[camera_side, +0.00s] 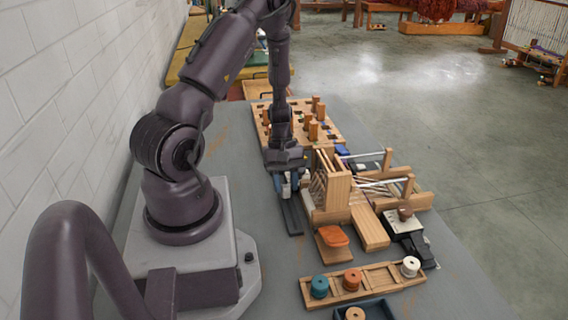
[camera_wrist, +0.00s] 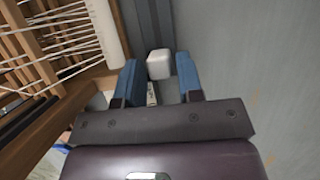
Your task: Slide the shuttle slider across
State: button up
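The shuttle slider appears to be a white rounded block (camera_wrist: 159,64) on a dark rail (camera_wrist: 150,22) in the wrist view. The rail also shows in the side view as a dark strip (camera_side: 291,218) left of the wooden loom. My gripper (camera_wrist: 159,78) is open, with its two blue fingers on either side of the line to the white block. Gaps show between block and fingers; I cannot tell how deep the block sits between them. In the side view my gripper (camera_side: 290,187) points down over the rail's far part, and the fingers largely hide the block.
The wooden loom (camera_side: 338,190) with pale threads stands close right of my gripper. A pegboard (camera_side: 325,130) is behind. An orange piece (camera_side: 333,236) lies in front of the loom, and a wooden spool rack (camera_side: 375,281) nearer the front. Grey table left of the rail is clear.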

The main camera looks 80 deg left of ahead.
jog(key=v, duration=1.2)
jog(key=shift+a, duration=0.1)
jog(key=d+r+m+t+y, duration=0.2)
jog(key=d+r+m, duration=0.7)
jog(key=d, duration=0.3)
jog(key=s+d+r+m+t+y, duration=0.1)
jog(key=d+r+m+t+y, duration=0.1)
jog(key=d+r+m, duration=0.7)
jog(key=d+r+t, duration=0.1)
jog(key=d+r, duration=0.2)
jog(key=d, duration=0.1)
jog(key=shift+s+d+t, duration=0.25)
jog(key=shift+s+t, duration=0.05)
